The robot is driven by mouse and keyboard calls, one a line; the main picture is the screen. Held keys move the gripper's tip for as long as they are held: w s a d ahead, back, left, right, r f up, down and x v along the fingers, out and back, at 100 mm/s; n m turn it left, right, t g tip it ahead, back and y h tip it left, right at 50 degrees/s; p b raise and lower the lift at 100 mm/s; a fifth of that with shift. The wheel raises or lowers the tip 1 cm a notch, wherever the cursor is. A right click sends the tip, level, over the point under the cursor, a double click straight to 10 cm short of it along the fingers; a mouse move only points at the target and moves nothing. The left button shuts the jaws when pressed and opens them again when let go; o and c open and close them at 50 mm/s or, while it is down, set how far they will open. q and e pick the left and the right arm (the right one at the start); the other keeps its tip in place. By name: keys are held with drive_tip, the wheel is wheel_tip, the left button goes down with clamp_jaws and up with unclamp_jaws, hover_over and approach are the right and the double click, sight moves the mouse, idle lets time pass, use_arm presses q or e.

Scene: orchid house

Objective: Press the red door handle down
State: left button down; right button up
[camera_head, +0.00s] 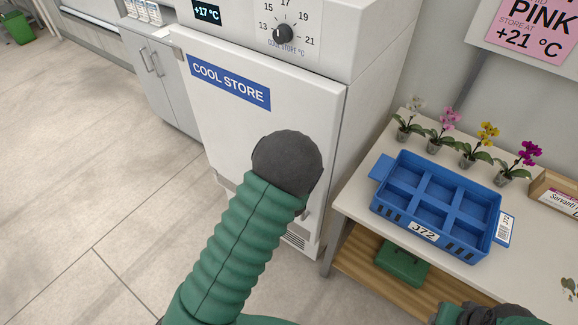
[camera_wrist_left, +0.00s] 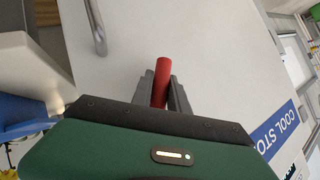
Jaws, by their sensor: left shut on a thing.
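The red door handle (camera_wrist_left: 161,78) is a short red bar in front of the white cool store door (camera_wrist_left: 200,45). In the left wrist view my left gripper (camera_wrist_left: 162,88) has its two dark fingers closed on either side of the bar, and the bar's end sticks out past the fingertips. In the head view the cool store door (camera_head: 235,135) is upright and appears shut. My green left arm with its dark round joint stands in front of it and hides the handle and left gripper. Part of my right gripper (camera_head: 490,314) shows at the bottom edge; its fingers are not visible.
A bench (camera_head: 352,200) on the right holds a blue compartment tray (camera_head: 385,209) and several potted orchids (camera_head: 446,124). A green box (camera_head: 401,262) sits on its lower shelf. The tiled floor (camera_head: 90,190) at left is clear. A grey metal bar (camera_wrist_left: 98,28) is near the handle.

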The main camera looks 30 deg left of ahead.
use_arm(q)
drive_tip(key=shift+s+d+f, duration=0.15)
drive_tip(key=shift+d+f, duration=0.05)
drive_tip(key=shift+f, duration=0.15)
drive_tip(key=c, duration=1.5)
unclamp_jaws()
drive_tip(key=shift+o, duration=1)
drive_tip(key=shift+r, duration=0.1)
drive_tip(key=shift+r, duration=0.1)
drive_tip(key=shift+r, duration=0.15)
drive_tip(key=p+v, duration=0.8)
drive_tip(key=v, duration=0.8)
